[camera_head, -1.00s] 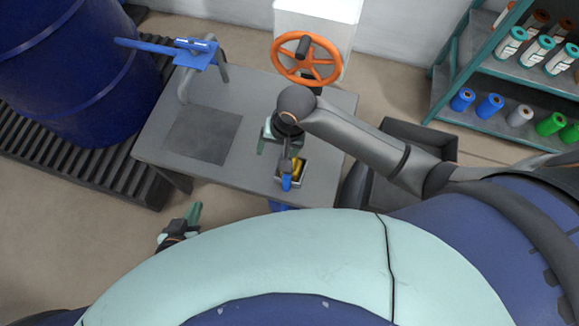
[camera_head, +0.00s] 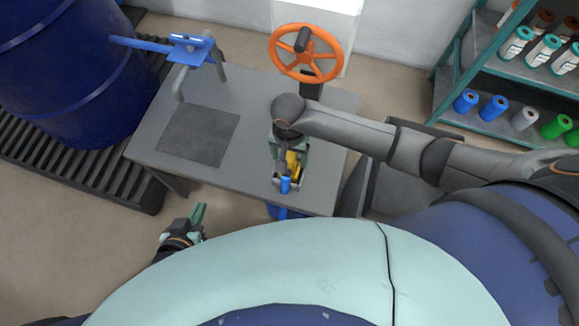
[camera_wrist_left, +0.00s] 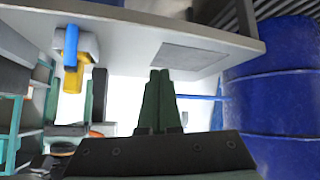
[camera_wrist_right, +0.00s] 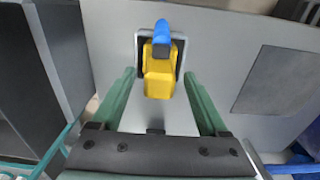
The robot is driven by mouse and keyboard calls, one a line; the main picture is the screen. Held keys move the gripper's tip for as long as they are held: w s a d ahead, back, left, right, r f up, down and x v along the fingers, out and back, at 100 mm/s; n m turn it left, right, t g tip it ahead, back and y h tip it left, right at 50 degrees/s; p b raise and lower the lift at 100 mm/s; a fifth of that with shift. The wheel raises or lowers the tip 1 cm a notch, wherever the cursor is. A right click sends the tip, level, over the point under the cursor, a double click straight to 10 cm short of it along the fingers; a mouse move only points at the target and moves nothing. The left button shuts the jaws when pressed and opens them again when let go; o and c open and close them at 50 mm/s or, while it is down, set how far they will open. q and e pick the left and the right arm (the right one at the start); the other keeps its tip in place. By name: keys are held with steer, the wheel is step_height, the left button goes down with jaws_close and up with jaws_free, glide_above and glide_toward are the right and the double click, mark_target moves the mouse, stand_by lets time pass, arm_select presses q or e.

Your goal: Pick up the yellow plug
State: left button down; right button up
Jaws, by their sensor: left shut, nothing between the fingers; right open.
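The yellow plug (camera_wrist_right: 159,80) has a blue top part and sits in a small square holder (camera_wrist_right: 140,40) on the grey table. In the head view the plug (camera_head: 292,163) is partly covered by my right gripper and arm. In the head view my right gripper (camera_head: 289,160) is over the holder. My left gripper (camera_head: 198,217) is shut and empty, low in front of the table. Its closed green fingers (camera_wrist_left: 158,75) show in the left wrist view.
The grey table (camera_head: 240,100) carries a dark square mat (camera_head: 198,135), a blue-topped bent pipe (camera_head: 192,50) and an orange handwheel (camera_head: 305,53). A blue barrel (camera_head: 65,75) stands at left. A shelf with coloured cylinders (camera_head: 522,118) stands at right.

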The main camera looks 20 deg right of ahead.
step_height(320, 180, down, 3)
steer(key=shift+d+f+b, duration=0.1)
steer(key=shift+b, duration=0.2)
jaws_close()
stand_by(0.5)
